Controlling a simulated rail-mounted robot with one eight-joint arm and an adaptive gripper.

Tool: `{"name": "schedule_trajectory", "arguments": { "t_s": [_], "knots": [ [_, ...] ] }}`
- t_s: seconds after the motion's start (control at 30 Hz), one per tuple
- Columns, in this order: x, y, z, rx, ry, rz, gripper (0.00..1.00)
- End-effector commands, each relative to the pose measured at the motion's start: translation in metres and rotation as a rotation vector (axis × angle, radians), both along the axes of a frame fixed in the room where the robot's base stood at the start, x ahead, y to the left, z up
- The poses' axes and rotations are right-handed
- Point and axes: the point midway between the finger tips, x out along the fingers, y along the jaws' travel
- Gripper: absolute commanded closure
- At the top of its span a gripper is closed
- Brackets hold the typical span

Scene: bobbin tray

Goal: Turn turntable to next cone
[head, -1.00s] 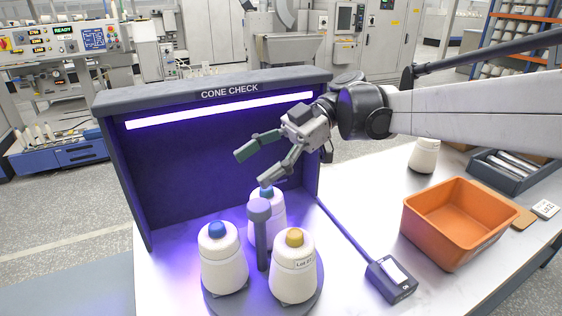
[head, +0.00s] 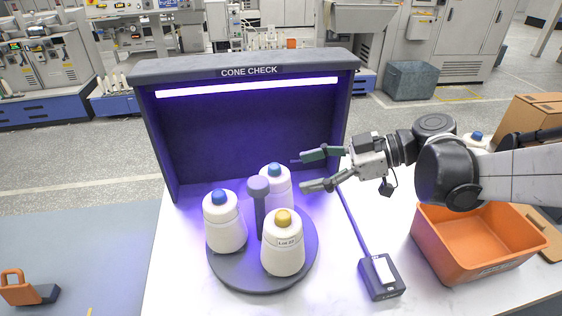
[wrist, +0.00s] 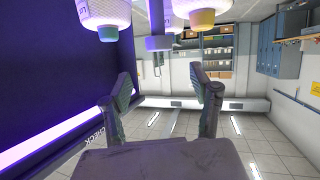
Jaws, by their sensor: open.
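The grey turntable (head: 232,274) carries three white cones around a purple-grey centre post (head: 258,190) with a wide knob. One cone with a blue cap (head: 226,226) is at left, another blue-capped cone (head: 277,188) is at the back, and a yellow-capped cone (head: 283,252) with a lot label is at the front. My gripper (head: 304,172) is open and empty, its fingers pointing left, just right of the back cone. In the wrist view the fingers (wrist: 166,92) are apart with nothing between them. The yellow cap (wrist: 202,19) and post knob (wrist: 158,43) show at the top.
The dark CONE CHECK booth (head: 245,73) with a lit strip stands behind the turntable. An orange bin (head: 480,248) is at far right, below my arm. The table's front left is clear.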

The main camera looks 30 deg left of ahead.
Motion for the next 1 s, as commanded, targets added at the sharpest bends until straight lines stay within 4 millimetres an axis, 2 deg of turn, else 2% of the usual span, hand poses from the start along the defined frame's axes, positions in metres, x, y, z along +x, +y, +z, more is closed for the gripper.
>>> {"name": "schedule_trajectory", "arguments": {
  "t_s": [0.4, 0.6, 0.8, 1.0],
  "knots": [
    [-0.025, 0.067, -0.029, 0.000, 0.000, 0.005, 0.42],
    [-0.034, 0.093, -0.041, 0.000, 0.000, 0.004, 0.42],
    [-0.039, 0.105, -0.046, 0.000, 0.000, 0.003, 0.42],
    [-0.039, 0.107, -0.047, 0.000, 0.001, 0.002, 0.42]
  ]
}}
